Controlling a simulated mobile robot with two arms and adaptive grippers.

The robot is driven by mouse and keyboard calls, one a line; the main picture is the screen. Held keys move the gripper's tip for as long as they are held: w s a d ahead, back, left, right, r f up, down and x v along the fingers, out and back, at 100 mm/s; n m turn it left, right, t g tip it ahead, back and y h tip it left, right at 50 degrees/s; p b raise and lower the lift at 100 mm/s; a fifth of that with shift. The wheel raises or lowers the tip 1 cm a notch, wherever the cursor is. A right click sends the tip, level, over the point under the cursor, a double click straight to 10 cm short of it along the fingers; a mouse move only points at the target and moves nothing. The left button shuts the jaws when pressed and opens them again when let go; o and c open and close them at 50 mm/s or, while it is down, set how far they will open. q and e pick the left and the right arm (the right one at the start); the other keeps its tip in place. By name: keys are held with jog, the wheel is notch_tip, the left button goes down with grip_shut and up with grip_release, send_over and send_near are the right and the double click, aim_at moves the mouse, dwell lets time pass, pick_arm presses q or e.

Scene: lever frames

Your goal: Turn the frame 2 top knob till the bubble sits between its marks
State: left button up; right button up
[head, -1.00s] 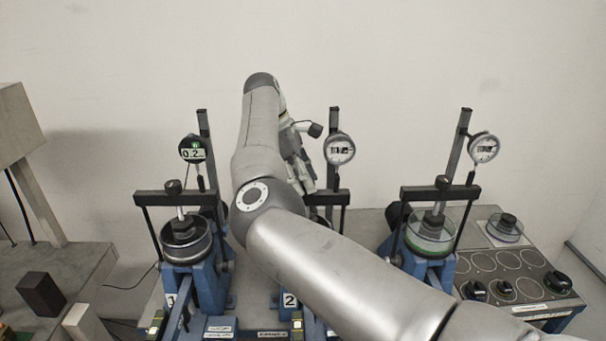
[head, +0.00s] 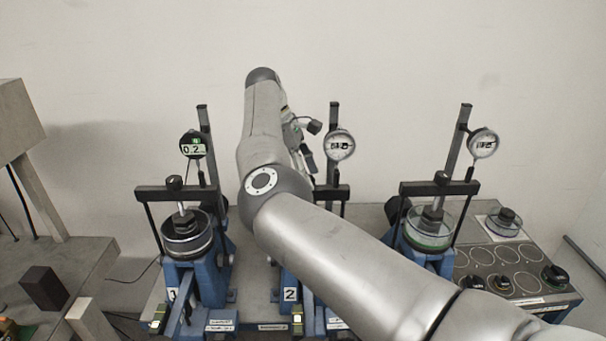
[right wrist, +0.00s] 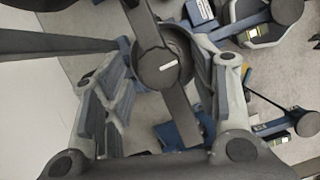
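Frame 2 (head: 290,262) is the middle blue frame, and my right arm covers much of it in the head view. Its dark top knob, with a white mark, shows in the right wrist view (right wrist: 164,69) on a dark crossbar. My right gripper (head: 309,160) is partly hidden behind my arm near the frame's upper part. In the right wrist view my right gripper (right wrist: 166,76) is open, with its fingers on either side of the knob; I see no firm contact. A small yellow-green vial (head: 297,322) sits at frame 2's foot; its bubble is too small to read. My left gripper is out of view.
Frame 1 (head: 205,278) with a digital gauge (head: 193,145) stands left. Another frame (head: 430,262) with a dial gauge (head: 483,143) stands right. Frame 2's dial gauge (head: 339,145) and post are close beside my gripper. A panel with knobs (head: 520,275) is at far right.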

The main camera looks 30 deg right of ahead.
jog(key=shift+r, duration=0.15)
jog(key=v, duration=0.7)
dwell(0.4)
jog(key=shift+a, duration=0.1)
dwell(0.6)
